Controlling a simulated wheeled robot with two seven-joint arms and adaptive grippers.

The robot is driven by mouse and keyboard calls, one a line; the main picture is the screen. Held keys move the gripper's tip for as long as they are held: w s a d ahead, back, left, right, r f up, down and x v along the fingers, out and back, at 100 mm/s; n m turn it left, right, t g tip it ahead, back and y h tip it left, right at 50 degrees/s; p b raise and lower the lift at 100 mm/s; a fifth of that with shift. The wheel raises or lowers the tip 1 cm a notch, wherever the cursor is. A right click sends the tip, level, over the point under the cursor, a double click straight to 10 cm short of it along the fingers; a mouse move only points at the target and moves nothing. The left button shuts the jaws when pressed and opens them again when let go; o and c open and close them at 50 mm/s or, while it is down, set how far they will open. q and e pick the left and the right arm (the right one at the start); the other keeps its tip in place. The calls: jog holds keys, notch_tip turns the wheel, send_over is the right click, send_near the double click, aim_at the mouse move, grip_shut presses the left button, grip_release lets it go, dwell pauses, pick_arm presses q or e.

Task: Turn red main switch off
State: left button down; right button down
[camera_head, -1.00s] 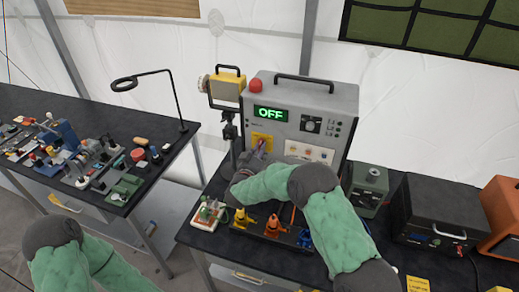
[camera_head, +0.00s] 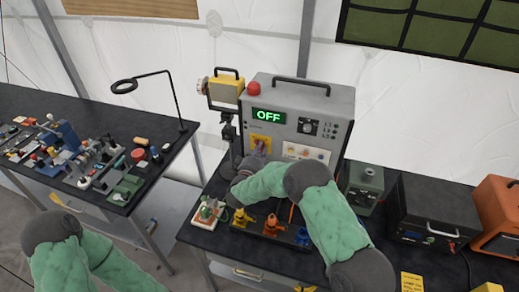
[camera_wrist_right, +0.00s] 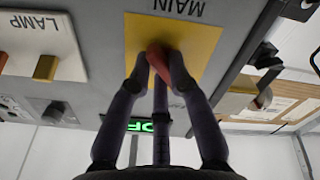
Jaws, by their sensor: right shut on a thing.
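The grey power box (camera_head: 335,105) stands upright on the black table, and its display (camera_head: 268,116) reads OFF in green. A yellow plate (camera_head: 255,141) on its front carries the main switch; the plate also shows upside down in the right wrist view (camera_wrist_right: 200,38), marked MAIN. My right gripper (camera_head: 261,149) is at this plate. In the right wrist view, its dark fingers (camera_wrist_right: 158,60) are shut on the red main switch (camera_wrist_right: 158,64). The switch is mostly hidden by my gripper in the head view. My left arm shows at lower left, but its gripper is out of view.
A red dome (camera_head: 253,89) sits on the box's top. A LAMP switch (camera_wrist_right: 46,67) is beside the yellow plate. Colored connectors (camera_head: 271,224) stand below my right forearm. A green-grey unit (camera_head: 365,185) and a black case (camera_head: 435,215) are to the right.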

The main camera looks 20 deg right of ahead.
jog(key=shift+r+n, duration=0.2)
jog(key=shift+n, duration=0.4)
jog(key=c, duration=1.2)
grip_release()
jog(key=shift+c, duration=0.2)
jog(key=shift+o, duration=0.5)
jog(key=shift+w+f, duration=0.1)
jog(key=v, duration=1.2)
jog(key=shift+f, duration=0.1)
